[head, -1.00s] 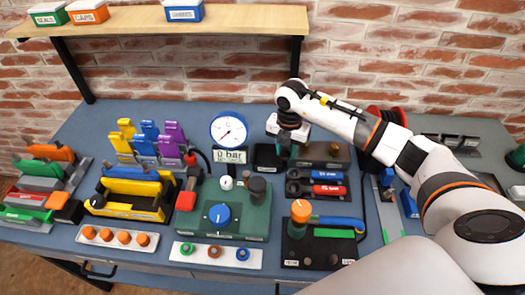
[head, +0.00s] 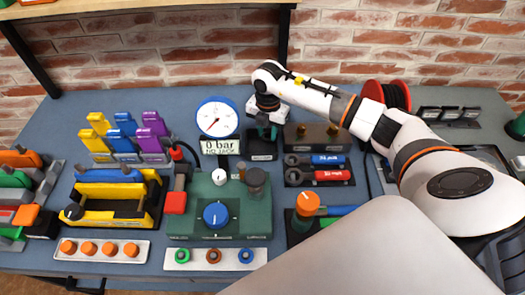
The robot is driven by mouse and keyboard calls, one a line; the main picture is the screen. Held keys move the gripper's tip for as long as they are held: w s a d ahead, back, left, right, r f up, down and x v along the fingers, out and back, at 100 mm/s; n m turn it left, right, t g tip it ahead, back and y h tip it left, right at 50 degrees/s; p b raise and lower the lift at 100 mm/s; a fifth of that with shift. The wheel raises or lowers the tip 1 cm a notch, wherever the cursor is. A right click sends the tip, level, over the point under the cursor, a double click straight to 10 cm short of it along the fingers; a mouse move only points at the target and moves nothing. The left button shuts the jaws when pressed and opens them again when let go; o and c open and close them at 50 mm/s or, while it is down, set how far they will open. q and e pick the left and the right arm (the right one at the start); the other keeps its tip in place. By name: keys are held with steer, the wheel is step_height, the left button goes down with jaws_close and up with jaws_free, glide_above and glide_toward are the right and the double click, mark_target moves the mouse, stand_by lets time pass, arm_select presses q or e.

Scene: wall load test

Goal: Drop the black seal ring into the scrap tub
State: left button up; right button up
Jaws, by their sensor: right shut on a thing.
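My right gripper (head: 267,131) hangs pointing down at the back of the bench, just right of the pressure gauge. Its dark fingers are shut. The black seal ring is too small and dark to make out at the fingertips. Directly below is a small black open box with a pale label (head: 262,157), which looks like the scrap tub. The gripper covers part of its opening, so I cannot see inside. The fingertips look over or just at its rim. My left gripper is not in view.
The gauge (head: 217,117) with its "0 bar" sign stands close left of the gripper. A brown block with knobs (head: 315,137) is close right. The green pump unit (head: 240,215) is in front, with a strip of coloured rings (head: 213,265) before it.

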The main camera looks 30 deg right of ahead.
mark_target(267, 148)
steer(key=shift+s+f, duration=0.1)
steer(key=o, duration=1)
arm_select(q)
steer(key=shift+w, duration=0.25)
arm_select(e)
steer(key=shift+r, duration=0.45)
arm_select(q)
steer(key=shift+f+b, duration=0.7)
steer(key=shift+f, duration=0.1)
arm_select(e)
step_height(267, 148, up, 11)
steer(key=shift+r, duration=0.1)
